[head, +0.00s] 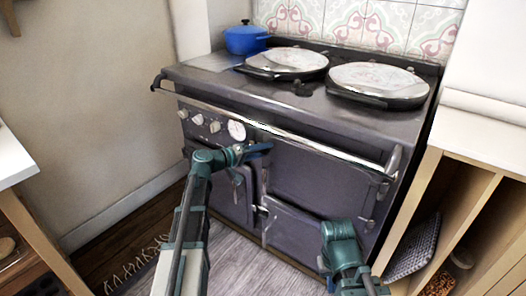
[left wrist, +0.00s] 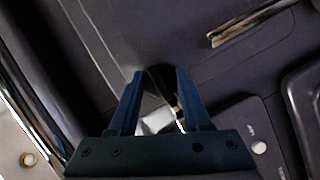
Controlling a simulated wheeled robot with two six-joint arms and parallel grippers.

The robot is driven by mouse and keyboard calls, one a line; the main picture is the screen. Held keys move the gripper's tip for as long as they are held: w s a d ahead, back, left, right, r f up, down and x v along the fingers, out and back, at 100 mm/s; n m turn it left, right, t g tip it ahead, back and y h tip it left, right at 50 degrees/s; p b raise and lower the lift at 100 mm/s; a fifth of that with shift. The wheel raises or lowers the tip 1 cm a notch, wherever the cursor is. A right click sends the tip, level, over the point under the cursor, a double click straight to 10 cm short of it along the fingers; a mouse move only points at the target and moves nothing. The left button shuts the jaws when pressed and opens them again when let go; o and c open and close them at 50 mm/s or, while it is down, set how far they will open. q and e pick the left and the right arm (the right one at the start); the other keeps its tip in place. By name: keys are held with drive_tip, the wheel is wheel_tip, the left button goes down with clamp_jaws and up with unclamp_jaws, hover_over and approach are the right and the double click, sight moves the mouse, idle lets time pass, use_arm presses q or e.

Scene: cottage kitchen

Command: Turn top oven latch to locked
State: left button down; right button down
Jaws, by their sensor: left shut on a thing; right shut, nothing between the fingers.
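The top oven latch is mostly hidden by my left gripper in the head view. In the left wrist view the dark latch (left wrist: 158,80) is between my left gripper's fingertips (left wrist: 160,74), with a pale metal part showing below it. My left gripper (head: 258,151) is shut on it, at the left edge of the upper right oven door (head: 325,180). Which way the latch is turned is hard to tell. My right gripper (head: 336,272) is low at the right, in front of the cooker, shut and empty; its fingertips are hard to make out.
A chrome rail (head: 300,139) runs across the cooker's (head: 205,76) front above the doors. Two round lids (head: 380,82) and a blue pot (head: 245,39) are on top. An open wooden shelf stands at the right.

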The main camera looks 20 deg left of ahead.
use_arm(q)
drive_tip(key=shift+c, duration=1.7)
unclamp_jaws()
drive_tip(key=p+v, duration=0.2)
drive_tip(key=v, duration=1.2)
drive_tip(key=shift+d, duration=0.1)
drive_tip(key=s+d+f+m+g+y, duration=0.15)
drive_tip(key=s+d+f+g, duration=0.35)
drive_tip(key=d, duration=0.5)
drive_tip(key=s+d+f+m+g+y, duration=0.1)
drive_tip(key=s+d+f+m+g, duration=0.2)
drive_tip(key=d+f, duration=0.5)
drive_tip(key=s+d+f+m+g+y, duration=0.25)
drive_tip(key=s+d+y, duration=0.2)
drive_tip(key=s, duration=0.25)
drive_tip(key=s+d+f+m+g+y, duration=0.2)
drive_tip(key=s+d+f+y, duration=0.1)
drive_tip(key=s+y, duration=0.3)
wheel_tip(320, 180, up, 32)
drive_tip(key=h+p, duration=0.1)
drive_tip(key=p, duration=3.1)
drive_tip(key=shift+s, duration=0.2)
